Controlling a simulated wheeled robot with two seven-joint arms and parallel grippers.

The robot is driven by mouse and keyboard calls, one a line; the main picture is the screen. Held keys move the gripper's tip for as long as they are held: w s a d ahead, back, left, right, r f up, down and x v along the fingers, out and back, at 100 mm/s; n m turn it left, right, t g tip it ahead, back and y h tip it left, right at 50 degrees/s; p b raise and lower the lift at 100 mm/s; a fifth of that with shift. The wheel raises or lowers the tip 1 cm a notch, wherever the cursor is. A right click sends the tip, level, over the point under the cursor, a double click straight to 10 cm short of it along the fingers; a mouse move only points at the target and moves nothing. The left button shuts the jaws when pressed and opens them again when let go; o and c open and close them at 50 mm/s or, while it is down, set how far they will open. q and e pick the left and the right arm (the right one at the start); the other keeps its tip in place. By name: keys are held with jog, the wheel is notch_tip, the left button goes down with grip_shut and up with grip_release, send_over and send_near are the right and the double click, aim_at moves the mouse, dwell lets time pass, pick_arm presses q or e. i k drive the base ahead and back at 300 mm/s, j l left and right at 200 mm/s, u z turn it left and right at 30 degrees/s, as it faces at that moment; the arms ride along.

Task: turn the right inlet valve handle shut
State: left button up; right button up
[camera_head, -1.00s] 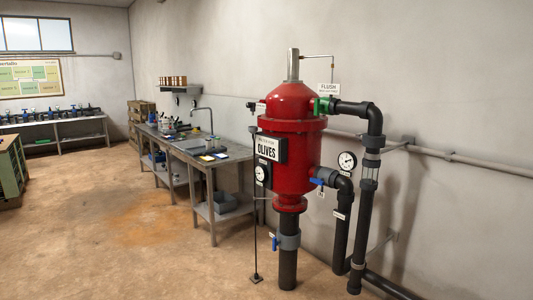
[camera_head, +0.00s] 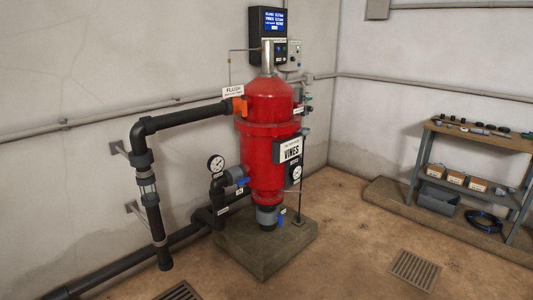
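A red filter tank (camera_head: 266,142) with a sign reading VINES (camera_head: 290,151) stands on a concrete plinth. A blue valve handle (camera_head: 243,182) sits on the grey fitting at its lower left side, with a small tag too small to read. Another blue handle (camera_head: 281,216) sits on the grey valve (camera_head: 267,216) under the tank and appears to point downward. I cannot tell which of the two is the inlet handle. An orange fitting (camera_head: 239,106) is at the upper left pipe, near the FLUSH sign (camera_head: 233,91). Neither of my grippers is in view.
Black pipes (camera_head: 152,190) run left of the tank, with a gauge (camera_head: 215,163) beside it. A control panel (camera_head: 269,38) is on the wall behind. A shelf table (camera_head: 470,140) stands at the right. Floor grates (camera_head: 415,270) lie in front; the floor around the right one is clear.

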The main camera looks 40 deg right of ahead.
aim_at(242, 181)
jog(key=z, duration=1.3)
jog(key=i+l+u, duration=0.15)
jog(key=i+l, duration=1.2)
jog(key=i, duration=0.15)
